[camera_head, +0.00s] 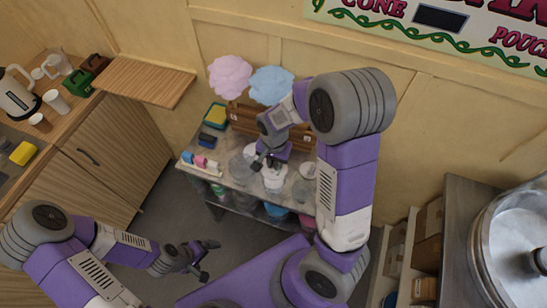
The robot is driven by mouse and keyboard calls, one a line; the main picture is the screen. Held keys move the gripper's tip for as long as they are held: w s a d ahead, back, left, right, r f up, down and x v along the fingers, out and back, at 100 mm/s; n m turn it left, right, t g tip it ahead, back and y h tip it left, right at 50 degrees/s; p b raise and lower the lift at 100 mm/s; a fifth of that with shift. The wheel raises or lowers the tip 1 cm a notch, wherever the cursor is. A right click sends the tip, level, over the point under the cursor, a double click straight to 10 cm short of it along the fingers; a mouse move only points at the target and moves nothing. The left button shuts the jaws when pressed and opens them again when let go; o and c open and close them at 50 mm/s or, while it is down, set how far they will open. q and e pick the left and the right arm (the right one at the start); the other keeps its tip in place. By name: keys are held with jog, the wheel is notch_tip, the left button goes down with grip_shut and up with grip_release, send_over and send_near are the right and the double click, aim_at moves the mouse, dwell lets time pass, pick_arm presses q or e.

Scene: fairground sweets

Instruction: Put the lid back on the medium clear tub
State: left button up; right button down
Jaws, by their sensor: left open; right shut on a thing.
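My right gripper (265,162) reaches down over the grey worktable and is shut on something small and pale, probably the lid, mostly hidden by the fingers. A clear rounded tub (240,170) stands just left of it. A whitish tub (273,183) stands right below it. I cannot tell whether the held thing touches either tub, or which tub is the medium one. My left gripper (207,261) is open and empty, low over the floor in front of the table.
Pink and blue candyfloss (230,76) stands behind. A large metal pan (515,250) is at right.

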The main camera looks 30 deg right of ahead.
aim_at(274, 172)
notch_tip(274, 172, down, 6)
jog(key=b, duration=0.5)
jog(key=shift+f, duration=0.15)
dwell(1.1)
jog(key=shift+f, duration=0.1)
dwell(0.6)
dwell(0.8)
jog(key=c, duration=0.6)
grip_release()
jog(key=shift+c, duration=0.2)
jog(key=shift+r+p, duration=3.3)
jog(key=shift+r, duration=0.25)
